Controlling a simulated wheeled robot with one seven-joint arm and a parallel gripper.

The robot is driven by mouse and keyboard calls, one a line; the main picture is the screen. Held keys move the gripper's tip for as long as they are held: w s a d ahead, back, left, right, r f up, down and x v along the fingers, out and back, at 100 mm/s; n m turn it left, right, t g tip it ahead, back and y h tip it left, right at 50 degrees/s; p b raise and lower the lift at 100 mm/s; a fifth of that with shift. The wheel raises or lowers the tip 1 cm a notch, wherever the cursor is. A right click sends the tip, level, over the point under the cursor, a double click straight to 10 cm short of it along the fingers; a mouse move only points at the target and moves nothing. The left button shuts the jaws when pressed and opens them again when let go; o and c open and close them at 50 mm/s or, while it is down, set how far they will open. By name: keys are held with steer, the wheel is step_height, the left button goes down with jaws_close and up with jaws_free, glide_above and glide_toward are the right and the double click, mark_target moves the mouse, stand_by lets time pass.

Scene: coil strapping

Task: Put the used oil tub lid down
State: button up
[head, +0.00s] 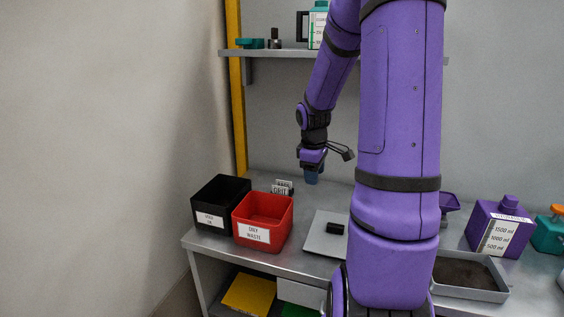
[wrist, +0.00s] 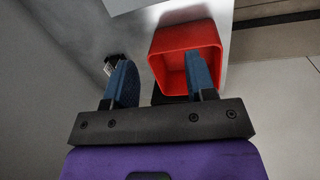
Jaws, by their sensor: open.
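The black tub (head: 221,203), with a white label that seems to read used oil, stands at the left end of the bench. Its top is dark, and I cannot tell whether a lid sits on it. In the wrist view a small dark patch (wrist: 163,98) shows between the fingers below the red bin; it may be the tub. I cannot identify the lid for certain. My gripper (head: 312,178) is above the back of the bench, right of the tub. In the wrist view my gripper (wrist: 162,82) has its blue fingers apart, with nothing seen held.
The red oily waste bin (head: 263,231) stands right of the black tub; small label cards (head: 282,187) are behind it. A pale plate (head: 318,243) carries a small black block (head: 335,228). A grey tray (head: 482,292) and purple jug (head: 495,228) are right. My arm hides the bench middle.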

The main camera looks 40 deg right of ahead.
steer(key=s+a+r+m+t, duration=0.2)
steer(key=s+a+r, duration=0.1)
steer(key=a+r, duration=1.3)
steer(key=s+a+r+m+t+y, duration=0.1)
steer(key=s+a+r+m+t, duration=0.1)
steer(key=s+a, duration=0.9)
steer(key=shift+s+a+r+t, duration=0.35)
steer(key=shift+a+t, duration=0.15)
steer(key=shift+a, duration=0.45)
